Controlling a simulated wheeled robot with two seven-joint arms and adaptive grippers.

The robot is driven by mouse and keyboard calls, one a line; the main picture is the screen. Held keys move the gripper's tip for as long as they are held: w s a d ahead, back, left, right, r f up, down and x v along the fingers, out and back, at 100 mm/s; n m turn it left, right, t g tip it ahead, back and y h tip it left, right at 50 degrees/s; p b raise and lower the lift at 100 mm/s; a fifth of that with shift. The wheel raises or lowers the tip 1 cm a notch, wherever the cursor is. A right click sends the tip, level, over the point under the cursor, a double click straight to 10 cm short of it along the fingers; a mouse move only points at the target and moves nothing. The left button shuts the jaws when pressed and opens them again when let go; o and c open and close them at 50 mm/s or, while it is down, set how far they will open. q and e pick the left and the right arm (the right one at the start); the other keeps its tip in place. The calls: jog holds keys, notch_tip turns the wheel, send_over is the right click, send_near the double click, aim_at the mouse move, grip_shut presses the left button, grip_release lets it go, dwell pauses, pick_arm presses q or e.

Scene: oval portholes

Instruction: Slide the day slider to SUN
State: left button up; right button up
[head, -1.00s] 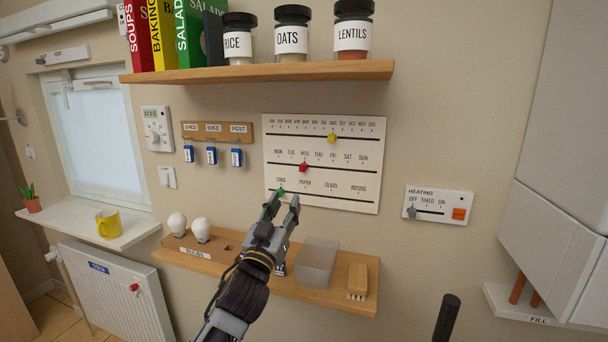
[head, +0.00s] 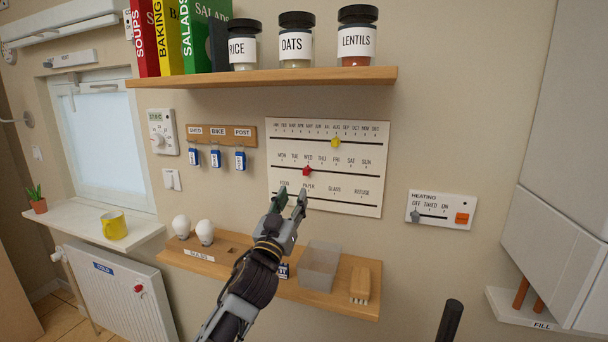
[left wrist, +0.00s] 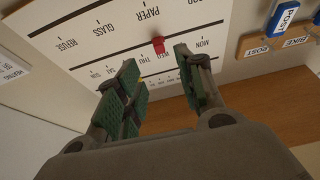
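The white planner board (head: 326,205) on the wall has three slider rows. The red day slider (head: 307,170) stands at WED on the middle row; SUN is at that row's right end. It also shows in the left wrist view (left wrist: 158,45), where the lettering is upside down. My left gripper (head: 292,196) is open and empty, below and slightly left of the red slider, over the FOOD–PAPER row. In the left wrist view the red slider appears between the open fingertips (left wrist: 157,62), beyond them and apart. My right gripper is not in view.
A yellow slider (head: 335,142) is on the month row above. A shelf (head: 270,77) with jars overhangs the board. Below is a ledge (head: 225,268) with bulbs, a grey bin (head: 318,266) and a brush (head: 360,283). A heating panel (head: 440,207) is at right.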

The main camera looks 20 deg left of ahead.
aim_at(305, 172)
pick_arm(q)
jog(key=p+x, duration=0.1)
jog(key=x, duration=0.5)
jog(key=shift+r, duration=0.1)
jog(key=shift+p+x, duration=0.45)
jog(key=shift+x, duration=1.75)
jog(key=shift+w, duration=0.1)
grip_shut()
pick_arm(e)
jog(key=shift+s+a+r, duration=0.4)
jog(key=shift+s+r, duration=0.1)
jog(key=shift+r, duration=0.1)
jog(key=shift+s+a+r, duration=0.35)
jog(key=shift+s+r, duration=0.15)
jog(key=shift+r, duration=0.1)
